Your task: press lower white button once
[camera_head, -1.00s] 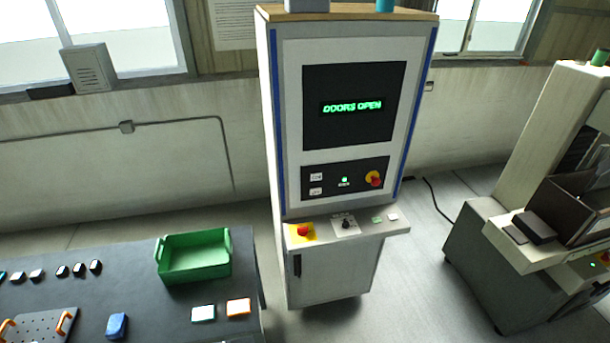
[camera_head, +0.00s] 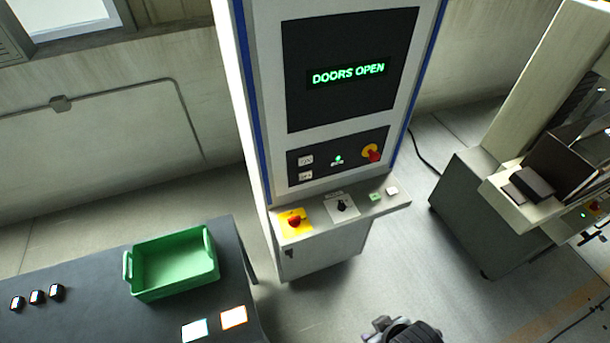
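The control cabinet (camera_head: 260,130) stands in the middle, and its screen (camera_head: 345,75) reads "DOORS OPEN". On the dark panel below are two small white buttons, an upper white button (camera_head: 306,160) and a lower white button (camera_head: 305,176). Another white button (camera_head: 392,191) sits on the sloping ledge, right of a green button (camera_head: 375,197). Part of what looks like my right gripper (camera_head: 405,333) enters at the bottom edge, on the near side of the cabinet and apart from it; its fingers cannot be made out. My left gripper is out of view.
Beside the buttons are a red-and-yellow knob (camera_head: 372,153), a red button on a yellow plate (camera_head: 294,221) and a black rotary switch (camera_head: 342,206). A dark table (camera_head: 70,280) with a green bin (camera_head: 174,265) stands at left. A machine (camera_head: 490,190) stands at right.

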